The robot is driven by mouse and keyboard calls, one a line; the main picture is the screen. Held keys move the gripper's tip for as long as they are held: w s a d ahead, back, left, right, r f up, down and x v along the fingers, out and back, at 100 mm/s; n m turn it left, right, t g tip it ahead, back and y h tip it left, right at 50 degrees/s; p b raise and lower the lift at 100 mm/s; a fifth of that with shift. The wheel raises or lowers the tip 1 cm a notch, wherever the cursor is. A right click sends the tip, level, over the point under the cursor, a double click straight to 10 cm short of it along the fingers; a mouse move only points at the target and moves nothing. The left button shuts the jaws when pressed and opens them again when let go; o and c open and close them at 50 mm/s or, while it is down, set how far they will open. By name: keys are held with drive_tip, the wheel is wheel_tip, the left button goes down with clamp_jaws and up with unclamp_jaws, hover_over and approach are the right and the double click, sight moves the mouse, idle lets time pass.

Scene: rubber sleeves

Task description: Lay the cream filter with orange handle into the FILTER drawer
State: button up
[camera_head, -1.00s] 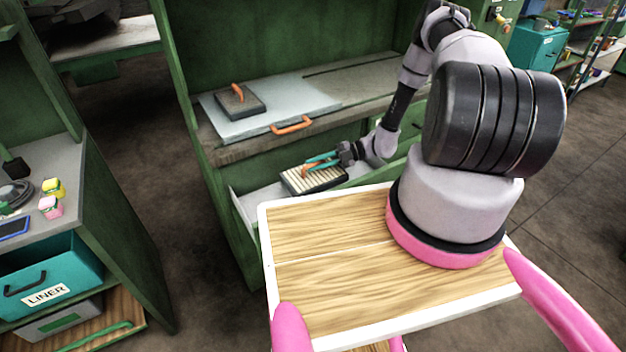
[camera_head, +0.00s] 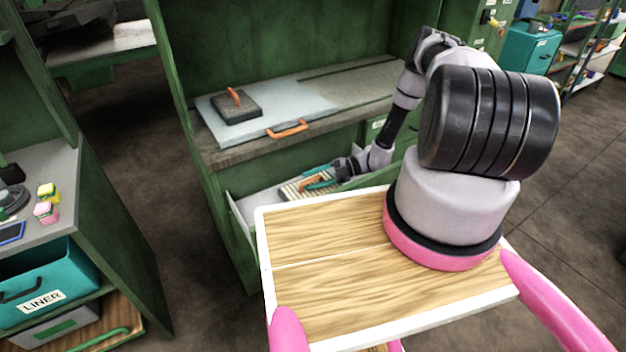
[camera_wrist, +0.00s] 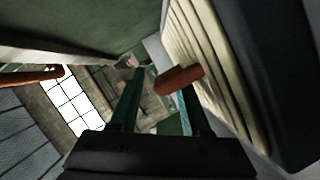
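The cream filter (camera_head: 296,191) with a ribbed top and dark sides sits low inside an open drawer (camera_head: 240,211) of the green cabinet. Its orange handle (camera_head: 312,182) is on top. In the wrist view the cream filter (camera_wrist: 215,75) fills the right side, with the handle (camera_wrist: 180,79) by the right finger. My gripper (camera_head: 312,179) has its teal fingers spread apart around the handle; they also show in the wrist view (camera_wrist: 160,90). Whether a finger still touches the handle is unclear. The drawer's front and any label are hidden behind my tray.
A dark filter (camera_head: 240,112) with an orange handle lies on a pale panel (camera_head: 300,104) on the worktop above the drawer. A teal LINER bin (camera_head: 60,275) stands at the left.

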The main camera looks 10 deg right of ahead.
drive_tip(key=shift+r, duration=0.15)
drive_tip(key=v, duration=1.2)
drive_tip(key=shift+r, duration=0.1)
